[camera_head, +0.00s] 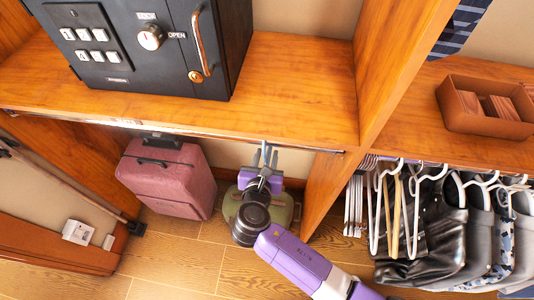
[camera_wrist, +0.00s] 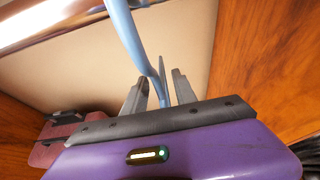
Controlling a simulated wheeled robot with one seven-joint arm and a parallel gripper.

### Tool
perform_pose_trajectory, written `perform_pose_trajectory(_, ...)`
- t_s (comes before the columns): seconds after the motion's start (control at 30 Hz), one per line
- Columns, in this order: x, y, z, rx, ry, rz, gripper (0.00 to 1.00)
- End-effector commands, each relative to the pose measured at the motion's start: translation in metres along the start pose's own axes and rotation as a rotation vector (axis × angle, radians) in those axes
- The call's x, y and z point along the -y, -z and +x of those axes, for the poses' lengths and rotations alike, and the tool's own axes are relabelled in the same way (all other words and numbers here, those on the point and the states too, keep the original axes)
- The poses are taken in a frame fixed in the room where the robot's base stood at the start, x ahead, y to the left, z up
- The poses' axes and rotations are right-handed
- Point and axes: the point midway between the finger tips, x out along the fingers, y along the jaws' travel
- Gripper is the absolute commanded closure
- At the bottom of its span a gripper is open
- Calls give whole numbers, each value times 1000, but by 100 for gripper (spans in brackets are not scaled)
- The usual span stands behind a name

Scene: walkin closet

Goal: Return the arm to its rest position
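My gripper (camera_head: 265,158) is below the front edge of the wooden shelf, close under the hanging rail, with my purple arm reaching up from the lower right. In the wrist view its two dark fingers (camera_wrist: 158,92) stand apart, so it looks open. A thin blue-grey curved bar (camera_wrist: 131,35), perhaps a hanger, comes down from the top and runs between the fingers. I cannot tell whether it touches either finger. Its lower end is hidden behind the gripper body.
A black safe (camera_head: 150,45) stands on the shelf (camera_head: 300,85). Below are a pink suitcase (camera_head: 165,180) and a green case (camera_head: 285,212) partly behind my arm. A wooden divider (camera_head: 325,190) stands right, then hangers with dark clothes (camera_head: 430,235). A brown box (camera_head: 462,115) sits upper right.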

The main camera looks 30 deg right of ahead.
Motion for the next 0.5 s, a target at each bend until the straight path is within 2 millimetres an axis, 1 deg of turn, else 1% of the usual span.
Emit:
perform_pose_trajectory(0.1,0,0,-20,0,-3,0,66)
perform_pose_trajectory(0.3,0,0,-51,1,-2,0,66)
perform_pose_trajectory(0.4,0,0,-61,1,-1,1,66)
perform_pose_trajectory(0.5,0,0,-66,0,-1,1,66)
